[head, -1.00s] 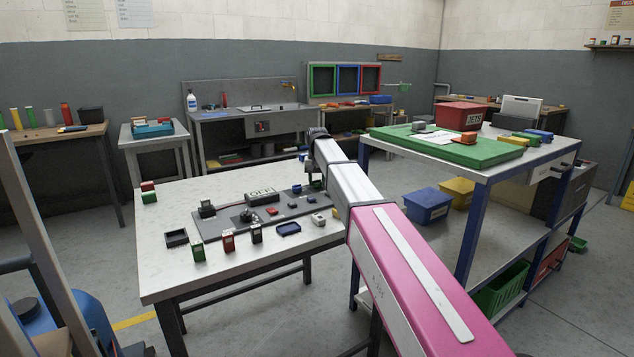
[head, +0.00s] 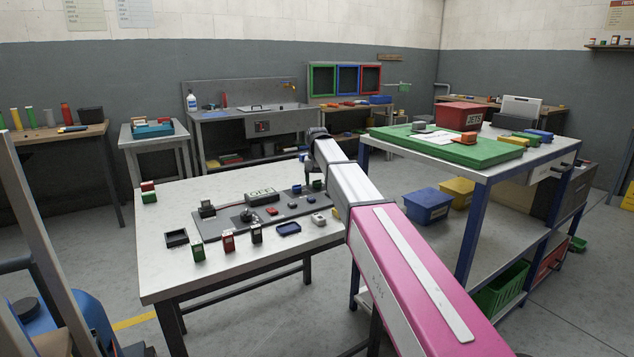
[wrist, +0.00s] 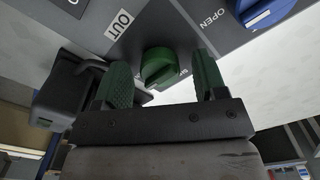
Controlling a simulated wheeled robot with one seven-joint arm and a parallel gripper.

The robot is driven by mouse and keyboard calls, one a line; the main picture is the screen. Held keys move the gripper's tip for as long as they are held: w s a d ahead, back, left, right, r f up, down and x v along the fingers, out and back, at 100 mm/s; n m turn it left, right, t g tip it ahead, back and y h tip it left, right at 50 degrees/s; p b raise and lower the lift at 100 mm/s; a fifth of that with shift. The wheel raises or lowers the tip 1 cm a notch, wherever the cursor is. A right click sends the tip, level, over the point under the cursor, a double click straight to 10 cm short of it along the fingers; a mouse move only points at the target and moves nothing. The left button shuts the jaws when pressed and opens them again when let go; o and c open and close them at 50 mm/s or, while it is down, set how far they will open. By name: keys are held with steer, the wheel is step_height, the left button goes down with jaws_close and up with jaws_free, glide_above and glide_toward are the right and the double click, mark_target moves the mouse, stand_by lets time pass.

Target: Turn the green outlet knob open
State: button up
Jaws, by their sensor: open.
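The green outlet knob (wrist: 160,67) sits on the grey panel (wrist: 105,14) in the wrist view, close to an "OUT" label. It also shows in the head view as a small green spot (head: 317,184) at the panel's far right end. My gripper (wrist: 161,62) is open, with one green-padded finger on each side of the knob in the picture. Whether the fingers reach down around it or touch it I cannot tell. In the head view my gripper (head: 304,168) is small and dark, over the far right end of the panel.
A blue knob (wrist: 268,10) with an "OPEN" label is on the same panel. A black block (wrist: 68,90) stands close to the left finger. A taller bench stands to the right.

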step_height(320, 180, up, 11)
stand_by(0.5)
steer(key=shift+s+f, duration=0.1)
steer(key=shift+f, duration=0.05)
